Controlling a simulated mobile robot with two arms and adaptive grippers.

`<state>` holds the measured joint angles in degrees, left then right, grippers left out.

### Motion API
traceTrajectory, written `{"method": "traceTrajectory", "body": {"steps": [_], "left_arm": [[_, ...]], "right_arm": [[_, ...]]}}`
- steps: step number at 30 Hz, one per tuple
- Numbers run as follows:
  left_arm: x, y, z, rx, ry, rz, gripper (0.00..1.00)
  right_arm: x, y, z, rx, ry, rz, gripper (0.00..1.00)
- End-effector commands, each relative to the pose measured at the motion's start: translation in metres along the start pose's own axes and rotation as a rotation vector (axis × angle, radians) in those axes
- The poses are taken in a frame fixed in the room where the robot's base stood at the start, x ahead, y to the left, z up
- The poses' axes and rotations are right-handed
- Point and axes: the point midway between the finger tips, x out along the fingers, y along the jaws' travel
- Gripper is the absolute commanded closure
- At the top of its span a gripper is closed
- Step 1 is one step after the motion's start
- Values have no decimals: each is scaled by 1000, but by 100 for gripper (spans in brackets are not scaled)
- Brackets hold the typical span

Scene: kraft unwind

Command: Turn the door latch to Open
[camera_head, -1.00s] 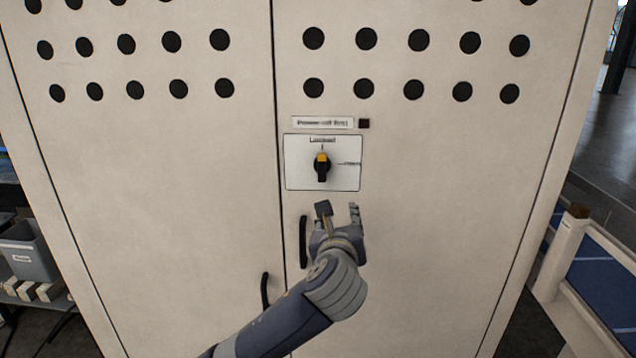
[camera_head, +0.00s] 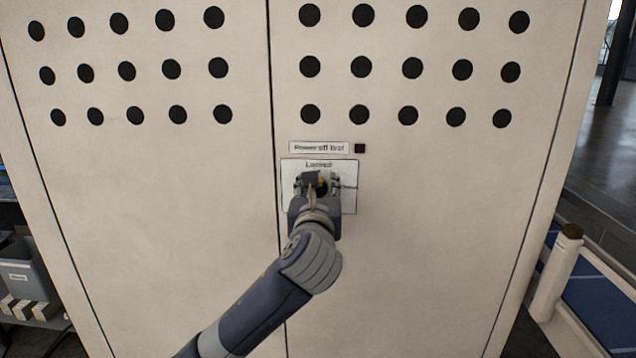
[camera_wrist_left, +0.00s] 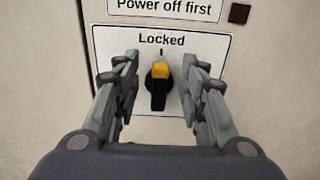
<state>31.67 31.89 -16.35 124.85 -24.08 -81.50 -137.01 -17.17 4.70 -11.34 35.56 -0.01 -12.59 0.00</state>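The door latch is a black knob with a yellow tip (camera_wrist_left: 159,88), on a white plate (camera_wrist_left: 205,50). In the left wrist view the yellow tip points up at the word "Locked". My left gripper (camera_wrist_left: 160,82) is open, with one finger on each side of the knob and a visible gap to each. In the head view my left gripper (camera_head: 319,184) covers most of the knob and part of the plate (camera_head: 349,200). The plate's right-hand label is hidden in the wrist view and unreadable in the head view. My right gripper is not in view.
A "Power off first" label (camera_head: 319,148) and a small dark square (camera_head: 360,148) sit above the plate on the pale cabinet door (camera_head: 430,230). The door seam runs just left of the plate. A white post (camera_head: 556,270) stands at right, a grey bin (camera_head: 22,270) at left.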

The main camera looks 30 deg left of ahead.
Motion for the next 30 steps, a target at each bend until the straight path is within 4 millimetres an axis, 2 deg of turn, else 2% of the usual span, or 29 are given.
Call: {"method": "traceTrajectory", "body": {"steps": [4, 13, 14, 18, 25, 30], "left_arm": [[10, 0, 0, -1, 1, 0, 62], [12, 0, 0, -2, 0, 0, 62], [12, 0, 0, -2, 0, 0, 66], [12, 0, 0, -2, 0, 0, 98], [12, 0, 0, 1, 0, 0, 100], [13, 0, 3, 33, 0, 1, 100]], "right_arm": [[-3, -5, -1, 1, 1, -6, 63], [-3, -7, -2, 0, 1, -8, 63], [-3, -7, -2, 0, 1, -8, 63], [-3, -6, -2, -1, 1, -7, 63], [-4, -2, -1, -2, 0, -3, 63], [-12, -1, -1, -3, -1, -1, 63]]}}
